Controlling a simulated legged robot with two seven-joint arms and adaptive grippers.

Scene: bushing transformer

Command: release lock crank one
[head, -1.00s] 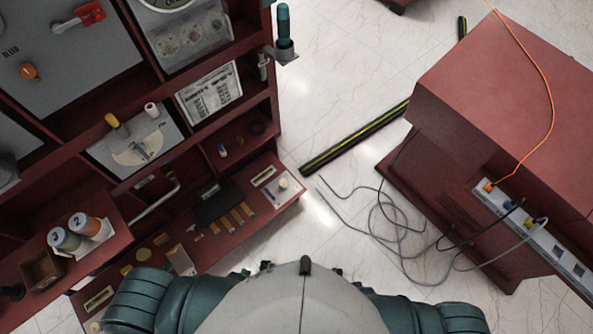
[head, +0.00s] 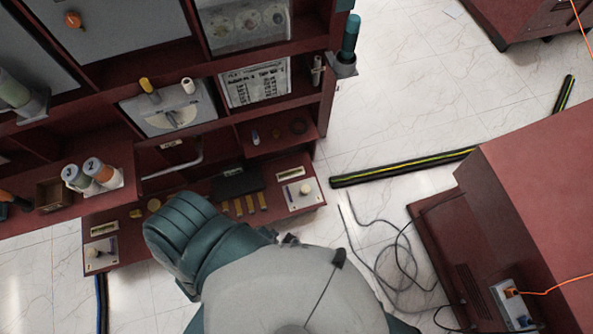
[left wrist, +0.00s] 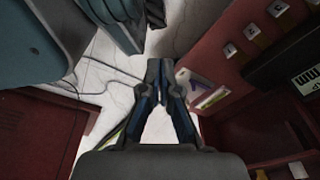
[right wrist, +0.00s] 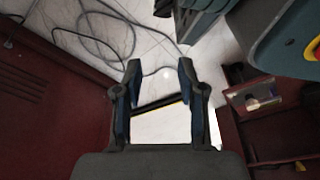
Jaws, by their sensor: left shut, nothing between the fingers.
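A grey bent rod shaped like a crank (head: 180,162) lies along the shelf front of the dark red cabinet; I cannot tell whether it is lock crank one. A dial panel (head: 170,108) with a yellow knob and a white knob is above it. Neither gripper shows in the head view. My left gripper (left wrist: 160,66) is shut and empty in its wrist view, with the red cabinet on the right. My right gripper (right wrist: 160,68) is open and empty above the white floor in its wrist view.
A black-yellow floor strip (head: 400,167) lies between bench and cabinet. Two numbered cans (head: 88,174) stand on a left shelf.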

